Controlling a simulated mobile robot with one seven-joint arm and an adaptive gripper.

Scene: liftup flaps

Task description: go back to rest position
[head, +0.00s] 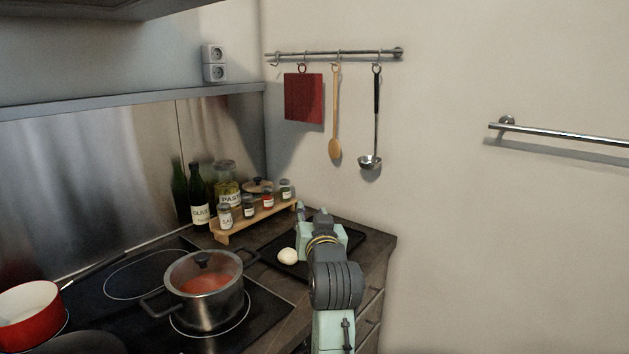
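My gripper (313,213) is at the far end of my arm, over the right part of the counter. Its fingers point away from me, above a dark tray (352,236) and near the right end of the wooden spice rack. The fingers are small and partly hidden by the wrist, so I cannot tell whether they are open or shut. My arm reaches forward from the bottom of the head view. A white egg-like object (288,256) lies on the tray, just left of my wrist.
A lidded pot (206,295) with red contents stands on the cooktop, and a red pan (31,311) is at the left. The spice rack (262,219) holds several jars, with bottles behind. A rail (340,53) with hanging utensils and a bare rail (560,133) are on the wall.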

